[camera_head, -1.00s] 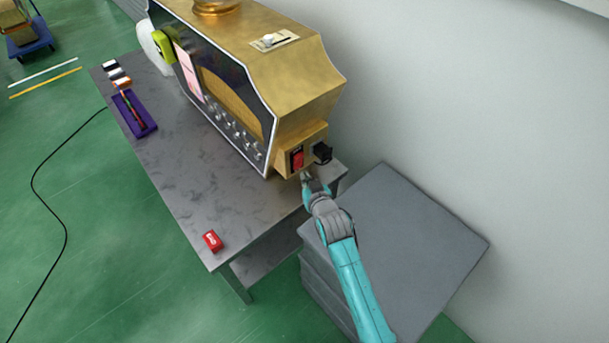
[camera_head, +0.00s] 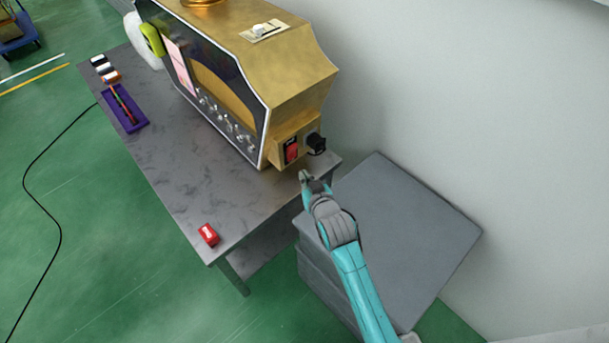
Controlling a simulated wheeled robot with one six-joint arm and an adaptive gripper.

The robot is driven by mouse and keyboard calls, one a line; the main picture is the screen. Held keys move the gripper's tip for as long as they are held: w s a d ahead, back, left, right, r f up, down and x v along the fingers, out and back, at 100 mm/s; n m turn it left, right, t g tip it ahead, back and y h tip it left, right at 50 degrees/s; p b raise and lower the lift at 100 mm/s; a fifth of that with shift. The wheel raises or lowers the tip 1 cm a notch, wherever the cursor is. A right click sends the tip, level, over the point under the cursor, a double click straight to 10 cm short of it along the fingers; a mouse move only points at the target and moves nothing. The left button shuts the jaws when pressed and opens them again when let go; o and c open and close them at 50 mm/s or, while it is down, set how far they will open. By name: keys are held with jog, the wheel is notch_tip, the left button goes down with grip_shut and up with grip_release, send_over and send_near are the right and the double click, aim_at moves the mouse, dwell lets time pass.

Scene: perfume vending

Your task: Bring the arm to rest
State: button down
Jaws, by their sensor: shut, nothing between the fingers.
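My gripper (camera_head: 304,174) is at the end of my teal and grey arm, near the right edge of the grey table (camera_head: 185,180). It is shut and empty. It appears just in front of and below the gold vending machine (camera_head: 285,80), close to the machine's red switch (camera_head: 291,150) and black plug (camera_head: 316,142). A gap shows between the fingertips and the switch. My arm reaches up from the bottom of the view, in front of the stacked grey block.
The grey block (camera_head: 410,215) stands right of the table, by the white wall. A red box (camera_head: 208,234) lies at the table's front corner. A purple tray (camera_head: 127,108) and small boxes (camera_head: 104,68) lie at the far left.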

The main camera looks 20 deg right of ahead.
jog(key=s+f, duration=0.3)
jog(key=s, duration=2.3)
jog(key=w+r+v, duration=0.1)
jog(key=r+v, duration=0.1)
jog(key=v, duration=0.9)
jog(key=r+v, duration=0.2)
jog(key=v, duration=0.9)
jog(key=shift+r+t, duration=0.4)
jog(key=shift+r, duration=0.1)
jog(key=shift+w+d, duration=0.1)
